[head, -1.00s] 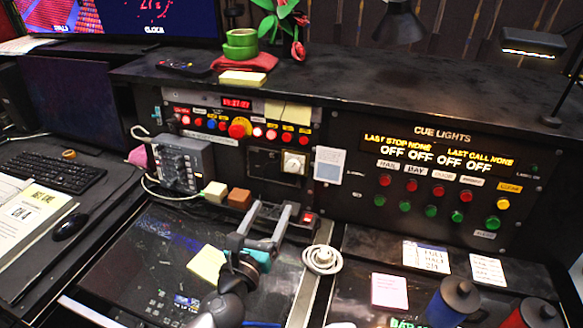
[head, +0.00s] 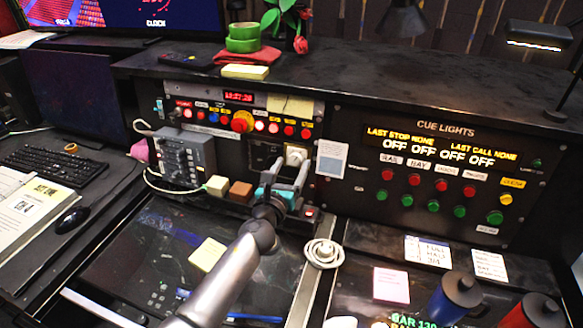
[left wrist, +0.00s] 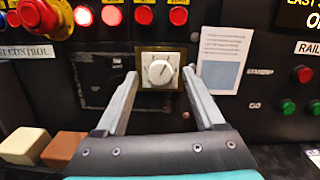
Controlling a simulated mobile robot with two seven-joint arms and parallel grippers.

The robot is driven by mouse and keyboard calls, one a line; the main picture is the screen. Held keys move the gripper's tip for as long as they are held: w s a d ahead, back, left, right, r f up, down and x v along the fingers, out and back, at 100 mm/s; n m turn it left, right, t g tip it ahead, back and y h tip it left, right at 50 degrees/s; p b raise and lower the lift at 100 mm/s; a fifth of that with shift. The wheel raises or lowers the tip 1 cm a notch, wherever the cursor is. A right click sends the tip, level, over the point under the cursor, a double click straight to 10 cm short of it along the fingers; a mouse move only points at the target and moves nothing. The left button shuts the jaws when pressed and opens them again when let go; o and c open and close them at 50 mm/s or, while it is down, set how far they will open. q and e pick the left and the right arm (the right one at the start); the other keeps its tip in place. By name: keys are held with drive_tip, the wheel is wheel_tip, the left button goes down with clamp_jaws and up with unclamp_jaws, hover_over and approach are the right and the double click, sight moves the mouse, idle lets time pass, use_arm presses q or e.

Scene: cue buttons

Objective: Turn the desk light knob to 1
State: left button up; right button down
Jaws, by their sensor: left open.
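The desk light knob (left wrist: 161,72) is a round white dial on a square pale plate with a brass-coloured surround, set in the black panel. In the head view the knob (head: 295,155) sits just beyond my left gripper (head: 286,168). In the left wrist view my left gripper (left wrist: 162,76) is open, with one finger on each side of the knob's plate in the picture. No contact with the knob shows. The pointer mark on the dial leans up and right; its numbers are too small to read. My right gripper is not in view.
Left of the knob are a large red button (head: 243,121) and several small lit buttons. A cue lights panel (head: 445,133) is on the right. A white cream block (head: 217,185) and a brown block (head: 241,191) sit below. A coiled white cord (head: 323,253) lies in front.

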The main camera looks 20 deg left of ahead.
use_arm(q)
drive_tip(key=shift+w, duration=0.25)
drive_tip(key=shift+c, duration=0.2)
clamp_jaws()
idle(0.3)
